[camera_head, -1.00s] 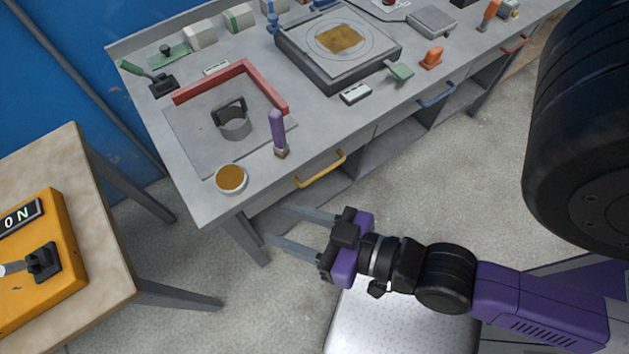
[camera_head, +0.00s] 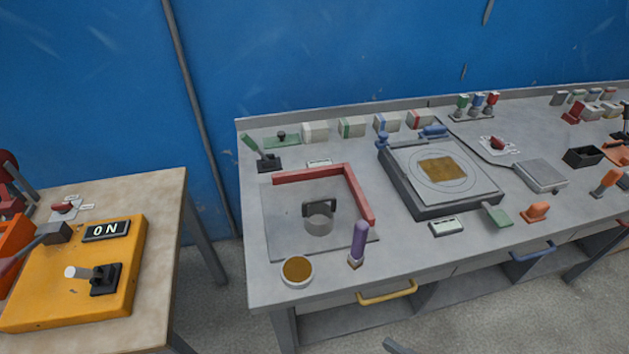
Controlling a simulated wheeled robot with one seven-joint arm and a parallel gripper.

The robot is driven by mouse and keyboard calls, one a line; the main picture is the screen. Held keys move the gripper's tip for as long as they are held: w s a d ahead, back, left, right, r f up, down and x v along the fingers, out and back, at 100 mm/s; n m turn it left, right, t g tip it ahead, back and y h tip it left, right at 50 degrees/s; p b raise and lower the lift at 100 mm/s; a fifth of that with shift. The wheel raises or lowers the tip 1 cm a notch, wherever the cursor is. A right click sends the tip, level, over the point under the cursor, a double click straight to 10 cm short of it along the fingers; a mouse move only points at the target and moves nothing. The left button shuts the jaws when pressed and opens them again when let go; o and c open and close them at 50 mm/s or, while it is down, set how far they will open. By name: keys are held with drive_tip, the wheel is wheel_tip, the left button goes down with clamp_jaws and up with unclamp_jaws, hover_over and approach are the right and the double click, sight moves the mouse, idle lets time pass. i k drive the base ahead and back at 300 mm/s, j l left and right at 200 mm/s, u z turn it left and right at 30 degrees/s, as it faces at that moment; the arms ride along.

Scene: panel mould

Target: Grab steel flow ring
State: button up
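The steel flow ring (camera_head: 320,223), a short grey metal cylinder with a dark upright handle, stands on a flat grey plate (camera_head: 285,240) on the grey workbench. A red L-shaped bar (camera_head: 325,173) runs along the back and right of the plate. Of my gripper (camera_head: 396,346), only what looks like a fingertip shows at the bottom edge, below and in front of the bench, well apart from the ring. The rest of my gripper is out of frame, so its opening is hidden.
A purple-handled tool (camera_head: 358,243) stands right of the ring, and a bowl of brown material (camera_head: 297,271) sits in front. A dark square mould (camera_head: 440,179) lies further right. The left table (camera_head: 165,215) carries a yellow box (camera_head: 75,275) reading ON.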

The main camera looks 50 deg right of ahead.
sight(318, 215)
drive_tip(key=i+j, duration=0.15)
drive_tip(key=j, duration=0.25)
drive_tip(key=i+j, duration=0.1)
drive_tip(key=j, duration=0.3)
drive_tip(key=i+j+z, duration=0.1)
drive_tip(key=j, duration=0.3)
